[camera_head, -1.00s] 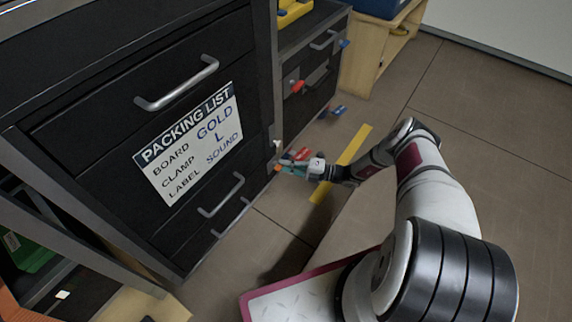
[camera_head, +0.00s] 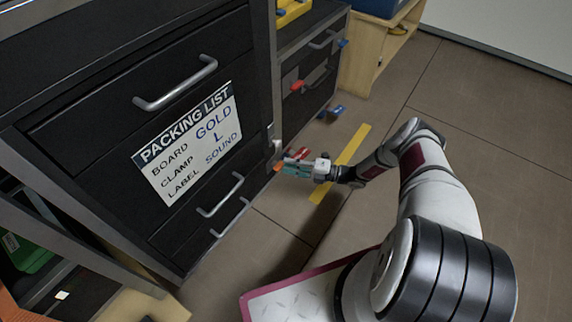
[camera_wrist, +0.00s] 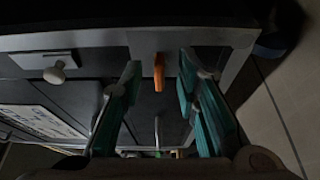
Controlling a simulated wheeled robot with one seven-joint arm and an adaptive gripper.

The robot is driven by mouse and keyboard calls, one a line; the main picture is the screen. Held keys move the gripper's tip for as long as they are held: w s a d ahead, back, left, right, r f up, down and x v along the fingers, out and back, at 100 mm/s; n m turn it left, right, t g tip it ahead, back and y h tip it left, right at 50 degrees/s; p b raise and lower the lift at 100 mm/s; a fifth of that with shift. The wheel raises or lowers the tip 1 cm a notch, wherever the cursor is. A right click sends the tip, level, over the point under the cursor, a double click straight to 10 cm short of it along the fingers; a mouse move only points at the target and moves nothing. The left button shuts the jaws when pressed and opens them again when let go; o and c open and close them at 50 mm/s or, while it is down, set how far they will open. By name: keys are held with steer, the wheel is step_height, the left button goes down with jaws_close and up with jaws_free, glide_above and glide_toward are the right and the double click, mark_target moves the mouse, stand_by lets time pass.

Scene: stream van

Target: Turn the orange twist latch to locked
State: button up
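The orange twist latch (camera_wrist: 158,72) is on a grey metal strip at the cabinet's edge in the wrist view. It is long along the picture's vertical. My gripper (camera_wrist: 159,76) is open, with one teal-padded finger on each side of the latch and a visible gap to both. In the head view my gripper (camera_head: 283,165) is low at the cabinet's corner. A small orange piece of the latch (camera_head: 277,167) shows just left of the fingertips; the fingers partly hide that area.
A pale round knob (camera_wrist: 57,73) sits on a plate left of the latch. The black cabinet carries a packing list sign (camera_head: 190,145) and drawer handles (camera_head: 176,85). A red knob (camera_head: 297,86) is on the unit behind.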

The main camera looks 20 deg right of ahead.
steer(key=v, duration=1)
